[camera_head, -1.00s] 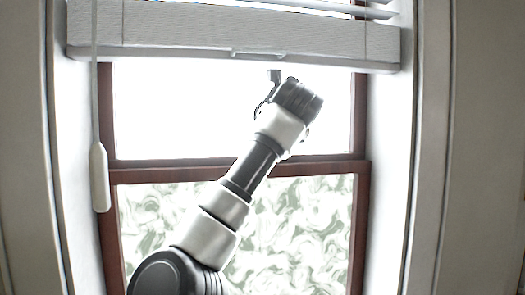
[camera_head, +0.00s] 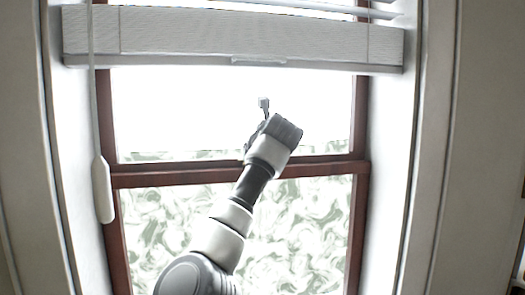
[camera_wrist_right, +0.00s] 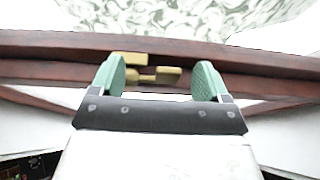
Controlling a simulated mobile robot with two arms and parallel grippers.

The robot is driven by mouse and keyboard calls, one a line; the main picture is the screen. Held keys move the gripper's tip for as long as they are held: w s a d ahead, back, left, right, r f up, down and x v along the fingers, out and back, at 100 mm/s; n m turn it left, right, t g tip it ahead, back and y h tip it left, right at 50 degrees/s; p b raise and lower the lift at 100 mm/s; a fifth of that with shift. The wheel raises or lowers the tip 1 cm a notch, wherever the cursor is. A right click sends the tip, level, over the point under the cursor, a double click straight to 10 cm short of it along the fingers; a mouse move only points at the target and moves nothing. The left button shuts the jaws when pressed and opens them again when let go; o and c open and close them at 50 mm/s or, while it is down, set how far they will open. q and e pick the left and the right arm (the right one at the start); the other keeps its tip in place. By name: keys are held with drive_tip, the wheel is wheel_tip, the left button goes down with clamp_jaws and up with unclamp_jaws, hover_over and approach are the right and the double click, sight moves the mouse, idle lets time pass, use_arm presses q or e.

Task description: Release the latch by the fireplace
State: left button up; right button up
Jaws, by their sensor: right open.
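A brass latch (camera_wrist_right: 140,72) sits on the dark red-brown window rail (camera_wrist_right: 55,45) in the right wrist view. It has a flat plate and a short bar with a knob end. My right gripper (camera_wrist_right: 160,75) is open, with its green-padded fingers on either side of the latch. I see no contact, and the depth between fingertips and latch is unclear. In the head view my arm (camera_head: 255,170) reaches up in front of the window to the middle rail (camera_head: 325,167). The latch and fingertips cannot be seen there. My left gripper is not in view.
A white blind (camera_head: 235,38) hangs across the window top. Its cord ends in a white pull (camera_head: 103,190) at the left. White window jambs (camera_head: 392,160) stand on both sides. The lower pane (camera_head: 310,235) shows a swirled green-white pattern.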

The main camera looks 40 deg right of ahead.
drive_tip(key=shift+c, duration=0.4)
drive_tip(key=c, duration=0.9)
drive_tip(key=shift+o, duration=0.2)
drive_tip(key=shift+w+a+r+m+g+h+p, duration=0.15)
drive_tip(key=shift+a+m+g+h+p, duration=1)
drive_tip(key=shift+m+g, duration=1.75)
drive_tip(key=shift+w+a+f+m+g+h+p, duration=0.1)
drive_tip(key=shift+a+m+g+h+p, duration=0.65)
drive_tip(key=shift+m+g+p, duration=1.5)
drive_tip(key=shift+w+a+r+m+g+h+p, duration=0.15)
drive_tip(key=shift+a+m+g+h+p, duration=0.8)
drive_tip(key=shift+m+g, duration=2.6)
drive_tip(key=shift+w+f+m+g+y, duration=0.15)
drive_tip(key=shift+m+g+y, duration=0.1)
drive_tip(key=shift+m+g, duration=0.2)
